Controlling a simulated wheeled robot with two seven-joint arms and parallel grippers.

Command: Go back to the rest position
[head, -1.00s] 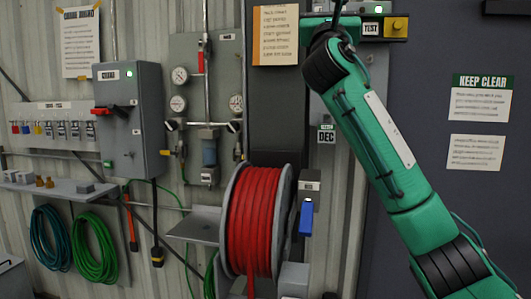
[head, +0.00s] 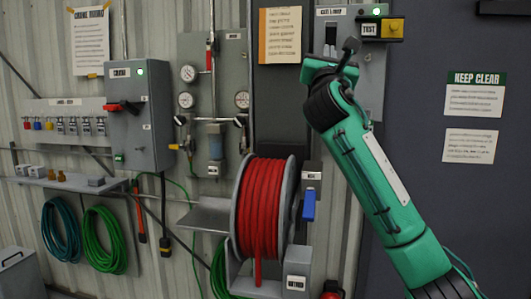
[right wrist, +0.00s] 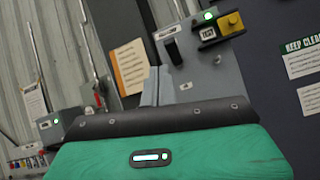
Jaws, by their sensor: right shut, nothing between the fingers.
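My right arm, green with black joints, comes in from the lower right in the head view and reaches up before the wall. My right gripper (head: 350,44) is small and dark at the arm's upper end, in front of the grey control panel with the TEST label (head: 372,85). It is shut and holds nothing. In the right wrist view my green wrist housing fills the bottom, and the same panel (right wrist: 205,72) with its yellow button and green light stands beyond. My left gripper is not in view.
A red hose reel (head: 262,208) stands left of my arm. Further left are a grey crane switch box (head: 150,135) with a red handle, gauges, a small shelf (head: 75,184) and hanging green hoses (head: 104,240). The dark wall with the KEEP CLEAR sign (head: 475,78) is right.

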